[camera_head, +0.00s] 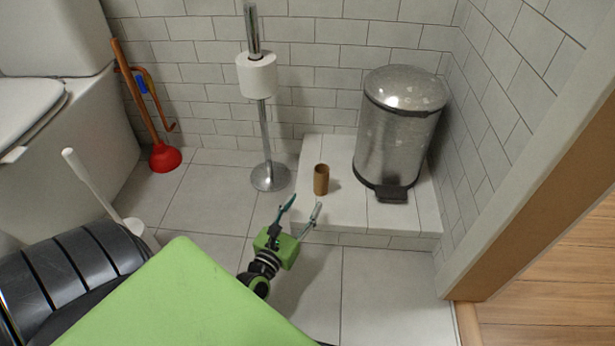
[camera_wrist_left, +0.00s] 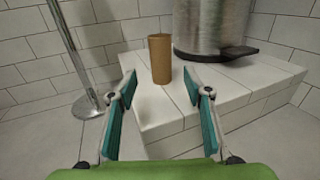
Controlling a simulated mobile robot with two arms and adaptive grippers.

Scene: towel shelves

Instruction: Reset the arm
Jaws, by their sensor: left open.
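My left gripper (camera_head: 301,213) is open and empty, with its fingers apart in front of the low tiled ledge. In the left wrist view its two teal-padded fingers (camera_wrist_left: 161,108) point toward a brown cardboard tube (camera_wrist_left: 160,59). The tube (camera_head: 321,180) stands upright on the ledge, a little beyond the fingertips and apart from them. My right gripper is not in either view.
The white-tiled ledge (camera_head: 341,214) holds a metal pedal bin (camera_head: 401,125). A paper roll (camera_head: 257,75) hangs on a metal stand (camera_head: 266,145). A red plunger (camera_head: 165,157) and a white toilet (camera_head: 85,130) are at left. Floor tiles (camera_head: 385,285) in front are clear.

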